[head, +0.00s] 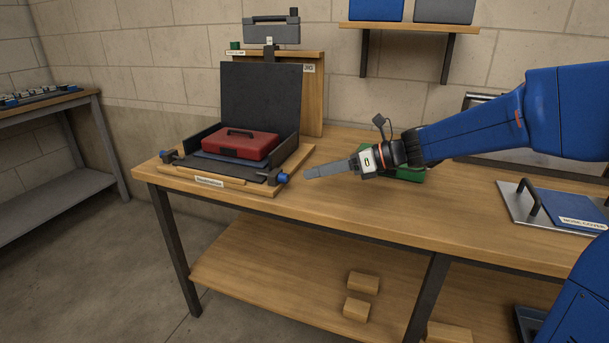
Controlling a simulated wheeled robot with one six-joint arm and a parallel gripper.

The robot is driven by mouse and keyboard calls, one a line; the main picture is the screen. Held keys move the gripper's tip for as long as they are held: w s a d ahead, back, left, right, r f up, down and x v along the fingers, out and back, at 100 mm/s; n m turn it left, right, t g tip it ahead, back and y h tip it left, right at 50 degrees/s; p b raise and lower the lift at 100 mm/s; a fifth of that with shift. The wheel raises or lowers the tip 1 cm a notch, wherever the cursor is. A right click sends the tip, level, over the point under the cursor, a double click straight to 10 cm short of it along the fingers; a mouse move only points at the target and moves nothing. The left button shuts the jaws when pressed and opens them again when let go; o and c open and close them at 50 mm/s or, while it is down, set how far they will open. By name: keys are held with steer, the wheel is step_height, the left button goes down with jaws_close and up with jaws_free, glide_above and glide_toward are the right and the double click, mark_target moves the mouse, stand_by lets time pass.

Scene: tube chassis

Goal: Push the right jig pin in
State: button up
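The right jig pin (281,178), with a blue knob, sits at the front right corner of the wooden jig base (232,183). The left jig pin (168,157) sits at the front left corner. How deep either pin sits is too small to tell. A red box (235,143) with a dark handle lies in the black jig frame (282,152). My gripper (310,173) is just right of the right pin, with its grey fingers pointing left at it. A small gap shows between fingertips and knob. The fingers look shut, with no gap between them and nothing held.
A green object (411,174) is partly hidden behind my wrist. A wooden stand (312,95) is behind the jig. The bench top (375,211) is clear in front of my gripper.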

steer(key=v, duration=1)
steer(key=shift+d, duration=0.15)
steer(key=s+f+n+h, duration=0.1)
steer(key=s, duration=0.1)
steer(key=s+f+n+h, duration=0.1)
steer(key=s+n, duration=0.1)
steer(key=s, duration=0.1)
steer(key=s+f+n+g, duration=0.1)
steer(key=s+n, duration=0.1)
steer(key=s, duration=0.1)
steer(key=shift+d+f+h, duration=0.15)
steer(key=shift+d+h, duration=0.2)
steer(key=shift+h, duration=0.05)
steer(key=s+d+f+n+t+h, duration=0.1)
steer(key=s+d+f+n+h, duration=0.4)
steer(key=s+d+n, duration=0.3)
steer(key=s+d+f+n+t+h, duration=0.1)
steer(key=s+d+f+n+h, duration=0.4)
steer(key=s+d+n, duration=0.3)
steer(key=s+f+n, duration=0.1)
steer(key=s+n, duration=0.2)
steer(key=s, duration=0.1)
steer(key=shift+s+f+t+h, duration=0.2)
steer(key=shift+s+t+h, duration=0.1)
steer(key=shift+s, duration=0.05)
steer(key=shift+a, duration=0.1)
steer(key=shift+c, duration=0.5)
